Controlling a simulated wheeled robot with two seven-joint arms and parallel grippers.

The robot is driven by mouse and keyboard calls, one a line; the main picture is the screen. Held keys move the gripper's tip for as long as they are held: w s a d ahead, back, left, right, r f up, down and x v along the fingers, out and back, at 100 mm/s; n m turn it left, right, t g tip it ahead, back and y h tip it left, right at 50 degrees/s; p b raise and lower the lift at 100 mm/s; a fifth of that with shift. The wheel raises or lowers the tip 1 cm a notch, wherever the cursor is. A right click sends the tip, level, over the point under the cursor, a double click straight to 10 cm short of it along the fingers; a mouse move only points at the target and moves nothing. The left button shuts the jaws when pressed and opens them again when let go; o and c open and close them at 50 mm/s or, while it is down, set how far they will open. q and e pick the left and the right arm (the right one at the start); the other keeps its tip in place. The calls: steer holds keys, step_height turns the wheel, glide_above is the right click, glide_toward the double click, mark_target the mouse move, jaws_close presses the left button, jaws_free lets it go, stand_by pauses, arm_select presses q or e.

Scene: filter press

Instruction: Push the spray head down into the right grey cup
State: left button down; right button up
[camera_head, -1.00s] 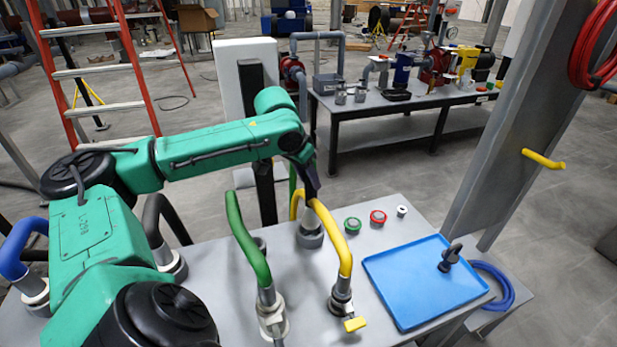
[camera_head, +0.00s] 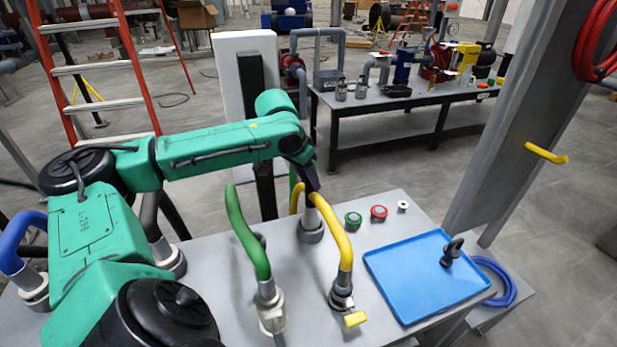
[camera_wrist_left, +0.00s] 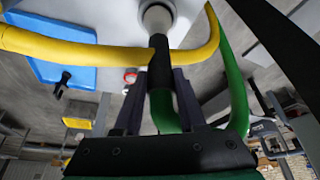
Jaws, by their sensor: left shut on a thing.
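My left gripper (camera_head: 309,190) is above the right grey cup (camera_head: 311,234), behind the yellow hose. In the left wrist view, the gripper (camera_wrist_left: 159,82) is shut on a dark, cylindrical spray head (camera_wrist_left: 160,58). The far end of the spray head meets the pale grey cup (camera_wrist_left: 157,17); how deep it sits in the cup I cannot tell. In the head view the held spray head is mostly hidden by the gripper and the yellow hose. My right gripper is not in view.
A yellow hose (camera_head: 335,230) arches close beside the cup. A green hose (camera_head: 245,235) stands to its left. Green (camera_head: 353,219) and red (camera_head: 379,212) buttons are to the right. The grey table (camera_head: 205,305) has some bare surface in front.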

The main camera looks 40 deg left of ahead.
mark_target(307, 187)
arm_select(q)
steer(key=shift+f+b, duration=0.95)
steer(key=shift+f, duration=0.95)
steer(key=shift+c, duration=2)
jaws_free()
steer(key=v, duration=1.4)
steer(key=shift+r+p, duration=0.25)
steer(key=shift+p, duration=0.15)
steer(key=shift+s+d+f, duration=0.1)
steer(key=shift+s, duration=0.05)
